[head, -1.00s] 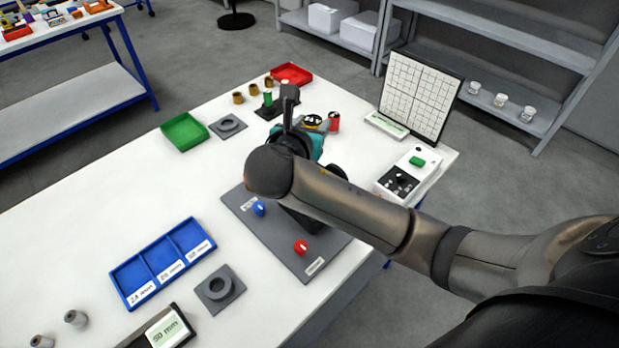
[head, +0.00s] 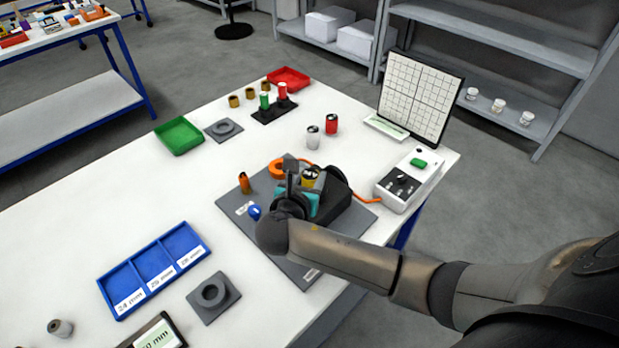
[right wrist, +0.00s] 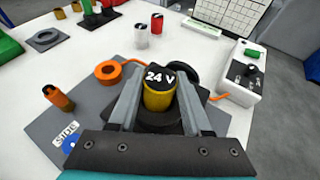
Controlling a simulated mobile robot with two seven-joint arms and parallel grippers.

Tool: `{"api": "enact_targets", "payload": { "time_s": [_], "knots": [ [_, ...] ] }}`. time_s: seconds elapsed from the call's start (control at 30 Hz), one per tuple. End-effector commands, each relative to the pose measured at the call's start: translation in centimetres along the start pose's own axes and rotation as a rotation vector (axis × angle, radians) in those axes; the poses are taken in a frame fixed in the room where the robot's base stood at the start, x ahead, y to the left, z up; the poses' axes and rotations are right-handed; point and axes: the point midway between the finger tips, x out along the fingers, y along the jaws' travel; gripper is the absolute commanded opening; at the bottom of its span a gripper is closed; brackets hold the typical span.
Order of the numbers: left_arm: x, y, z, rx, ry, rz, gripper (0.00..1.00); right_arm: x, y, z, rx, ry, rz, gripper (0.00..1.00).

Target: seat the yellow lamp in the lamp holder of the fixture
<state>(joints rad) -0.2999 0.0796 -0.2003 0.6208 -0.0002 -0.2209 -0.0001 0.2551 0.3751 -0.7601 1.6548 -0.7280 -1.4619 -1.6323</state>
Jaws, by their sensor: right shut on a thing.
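The yellow lamp (head: 309,181) has a black top marked "24 V" and shows closely in the right wrist view (right wrist: 158,98). My right gripper (head: 301,174) is shut on it, one finger on each side (right wrist: 160,84), and holds it upright over the fixture. The fixture is a grey plate (head: 238,211) with a dark block (head: 337,187) on it. In the right wrist view a dark round part (right wrist: 160,120) lies directly under the lamp. I cannot tell whether the lamp's base is inside it. My left gripper is not in view.
An orange cable runs to a white control box (head: 410,182).

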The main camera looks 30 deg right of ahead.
Motion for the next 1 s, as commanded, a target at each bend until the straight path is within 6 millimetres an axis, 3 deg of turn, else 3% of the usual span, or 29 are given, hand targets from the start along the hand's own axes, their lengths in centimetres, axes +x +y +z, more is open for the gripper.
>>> {"api": "enact_targets", "payload": {
  "time_s": [0.27,0.3,0.53,0.87,1.0],
  "knots": [
    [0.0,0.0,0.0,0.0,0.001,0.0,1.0,0.1,0.0,-0.2,0.0,0.0,-0.001,0.0],
    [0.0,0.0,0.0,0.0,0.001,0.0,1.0,0.1,0.0,-0.2,0.0,0.001,-0.001,0.53],
    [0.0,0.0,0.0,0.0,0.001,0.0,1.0,0.1,0.0,-0.2,-0.001,0.001,0.0,0.79],
    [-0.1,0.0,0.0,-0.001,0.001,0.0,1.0,-0.1,0.0,0.2,0.0,0.0,0.001,0.79],
    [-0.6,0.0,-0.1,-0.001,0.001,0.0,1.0,-2.3,0.1,0.1,-0.002,0.003,0.004,0.79]
  ]
}}
